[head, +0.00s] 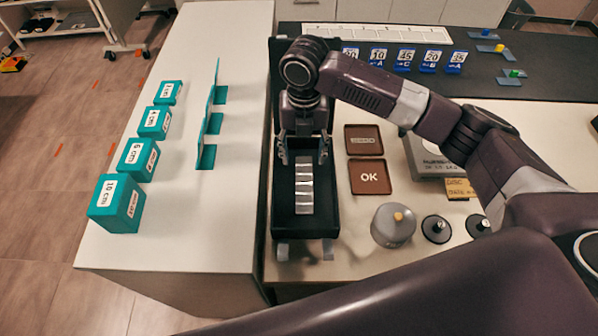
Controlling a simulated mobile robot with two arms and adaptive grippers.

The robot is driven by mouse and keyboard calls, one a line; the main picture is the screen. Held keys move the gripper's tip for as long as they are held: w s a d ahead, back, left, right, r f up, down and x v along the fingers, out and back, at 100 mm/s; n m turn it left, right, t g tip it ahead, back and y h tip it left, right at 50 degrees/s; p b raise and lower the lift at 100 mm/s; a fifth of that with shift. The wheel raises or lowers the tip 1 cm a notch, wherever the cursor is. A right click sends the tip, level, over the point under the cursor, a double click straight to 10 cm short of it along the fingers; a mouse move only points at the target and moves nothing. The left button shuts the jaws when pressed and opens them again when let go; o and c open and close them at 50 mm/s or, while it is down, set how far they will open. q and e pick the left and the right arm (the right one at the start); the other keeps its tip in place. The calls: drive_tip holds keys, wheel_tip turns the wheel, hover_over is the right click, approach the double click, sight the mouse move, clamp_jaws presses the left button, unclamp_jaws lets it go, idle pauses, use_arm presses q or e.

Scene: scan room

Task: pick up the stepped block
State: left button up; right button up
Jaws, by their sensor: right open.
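The stepped block (304,196) is a silver-grey bar with several steps, lying lengthwise in a black open case (325,222) on the right-hand bench. My right gripper (303,158) points down over the case, with its two fingers apart, one to each side near the far end of the block. Nothing is between its fingertips that I can make out; whether they touch the block or hover above it, I cannot tell. The gripper and wrist hide the back of the case. My left gripper is not in view.
Teal size-marked cubes (118,204) and teal upright brackets (207,150) stand on the left white table. Right of the case are a brown OK tray (371,177), another brown tray (363,140), a grey round weight (393,226) and black knobbed discs (436,229).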

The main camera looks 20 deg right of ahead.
sight(304, 177)
drive_tip(key=shift+s+f+p, duration=0.3)
drive_tip(key=shift+s+f, duration=0.05)
drive_tip(key=shift+f, duration=0.25)
drive_tip(key=shift+s+f+p, duration=0.55)
drive_tip(key=shift+s+f, duration=0.1)
wheel_tip(304, 177, down, 3)
drive_tip(key=shift+w+f+p, duration=0.1)
drive_tip(key=shift+w+p, duration=0.05)
drive_tip(key=shift+p, duration=0.25)
drive_tip(key=shift+f, duration=0.5)
drive_tip(key=shift+c, duration=0.7)
drive_tip(key=shift+w, duration=0.1)
drive_tip(key=shift+c, duration=1.4)
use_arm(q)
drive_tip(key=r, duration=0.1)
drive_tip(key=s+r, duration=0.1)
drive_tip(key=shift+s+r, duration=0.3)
use_arm(e)
clamp_jaws()
